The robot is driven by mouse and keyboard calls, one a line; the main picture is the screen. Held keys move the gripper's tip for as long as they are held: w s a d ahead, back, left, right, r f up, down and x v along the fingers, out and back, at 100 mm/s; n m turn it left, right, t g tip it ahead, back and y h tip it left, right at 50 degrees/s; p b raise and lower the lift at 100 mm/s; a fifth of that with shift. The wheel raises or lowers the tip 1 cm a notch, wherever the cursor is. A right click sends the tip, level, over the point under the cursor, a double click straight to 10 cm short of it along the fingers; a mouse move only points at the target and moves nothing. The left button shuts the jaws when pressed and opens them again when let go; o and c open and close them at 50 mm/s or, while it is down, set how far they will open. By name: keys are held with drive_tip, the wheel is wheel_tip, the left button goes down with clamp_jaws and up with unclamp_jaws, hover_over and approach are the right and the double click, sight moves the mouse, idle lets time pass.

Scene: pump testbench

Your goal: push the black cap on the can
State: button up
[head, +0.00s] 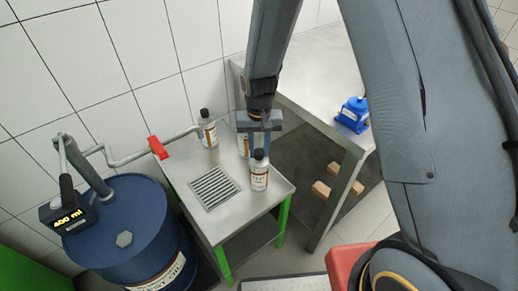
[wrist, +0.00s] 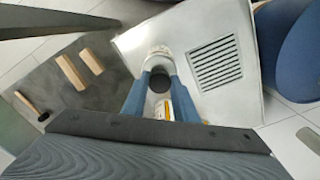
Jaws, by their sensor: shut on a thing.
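The front can (head: 260,178), light with a printed label, stands upright near the front right corner of the small metal table (head: 208,221). A black cap (head: 259,154) sits at its top; I cannot tell how far down it is. My gripper (head: 262,152) points down over this can. In the wrist view its blue fingers (wrist: 160,78) are shut on the dark cap (wrist: 160,84), with the pale can shoulder (wrist: 158,52) just beyond. A second can (head: 243,147) stands behind, its top hidden by my gripper. A third can (head: 208,135) has its black cap on.
A grille (head: 214,187) is set in the table left of the front can. A grey bench (head: 320,85) with a blue device (head: 353,115) stands right. Wooden blocks (head: 325,189) lie beneath.

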drive_tip(key=shift+f, duration=0.15)
idle(0.6)
drive_tip(key=o, duration=1.9)
drive_tip(key=shift+o, duration=0.2)
drive_tip(key=shift+r+p, duration=1)
drive_tip(key=shift+r, duration=0.35)
drive_tip(key=shift+r+p, duration=1.55)
drive_tip(key=shift+r, duration=0.65)
drive_tip(key=s+d+r+b, duration=0.2)
drive_tip(key=s+d+r, duration=0.3)
drive_tip(key=s+d, duration=0.2)
drive_tip(key=s+d+r+t+b, duration=0.1)
drive_tip(key=s+d+r+b, duration=0.1)
drive_tip(key=s+d+r, duration=0.3)
drive_tip(key=s+d, duration=0.3)
drive_tip(key=shift+r, duration=0.2)
